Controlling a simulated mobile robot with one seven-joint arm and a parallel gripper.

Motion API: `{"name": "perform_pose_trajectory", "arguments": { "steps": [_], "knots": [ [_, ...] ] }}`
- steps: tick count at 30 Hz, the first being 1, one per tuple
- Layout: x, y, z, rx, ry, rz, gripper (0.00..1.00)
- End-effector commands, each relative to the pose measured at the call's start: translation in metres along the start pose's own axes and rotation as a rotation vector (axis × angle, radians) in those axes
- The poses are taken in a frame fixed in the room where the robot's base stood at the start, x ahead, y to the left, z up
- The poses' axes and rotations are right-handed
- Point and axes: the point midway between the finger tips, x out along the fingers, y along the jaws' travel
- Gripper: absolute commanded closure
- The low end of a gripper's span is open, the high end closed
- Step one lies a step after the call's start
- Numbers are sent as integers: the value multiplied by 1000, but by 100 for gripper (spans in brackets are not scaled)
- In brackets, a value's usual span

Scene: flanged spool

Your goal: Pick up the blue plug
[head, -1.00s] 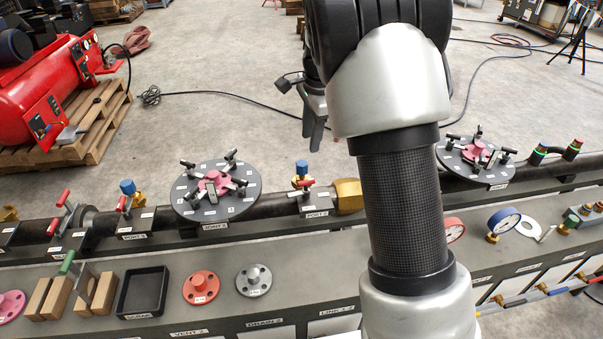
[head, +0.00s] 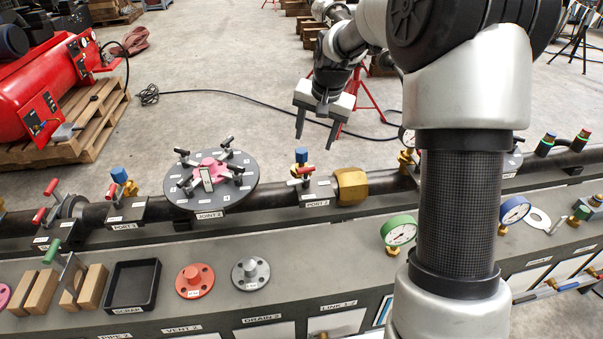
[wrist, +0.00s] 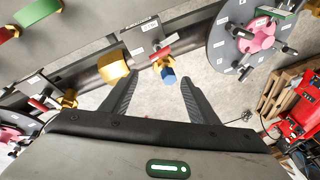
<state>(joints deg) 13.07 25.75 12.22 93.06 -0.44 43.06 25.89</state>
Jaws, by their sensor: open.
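A blue plug (head: 301,155) tops a brass fitting with a red handle at the port right of the round flange. It also shows in the wrist view (wrist: 168,77), between the fingers' lines but beyond them. A second blue-topped brass fitting (head: 119,175) stands at the port left of the flange. My gripper (head: 316,134) is open and empty, pointing down, above and slightly right of the nearer-to-centre blue plug in the head view. In the wrist view my gripper (wrist: 157,78) has its two dark fingers spread apart. No contact with the plug shows.
The round joint flange (head: 240,190) with several clamps and a pink hub is left of the port. A large brass nut (head: 351,186) sits close to its right. A green gauge (head: 398,231) and a black tray (head: 131,287) are on the front bench.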

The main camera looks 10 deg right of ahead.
Motion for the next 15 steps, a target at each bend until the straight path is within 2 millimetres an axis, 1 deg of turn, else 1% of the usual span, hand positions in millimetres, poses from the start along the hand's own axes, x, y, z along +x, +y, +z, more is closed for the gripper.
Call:
{"name": "perform_pose_trajectory", "arguments": {
  "steps": [1, 3, 6, 9, 11, 14, 15],
  "knots": [
    [15, 5, 0, -140, 33, -22, 45],
    [16, 2, -3, -336, 80, -41, 45],
    [14, -4, -6, -544, 138, -54, 45],
    [12, -9, -8, -660, 171, -57, 45],
    [15, -12, -8, -690, 178, -58, 45],
    [29, -15, -10, -700, 179, -60, 45],
    [37, -16, -11, -700, 178, -60, 45]
  ]
}}
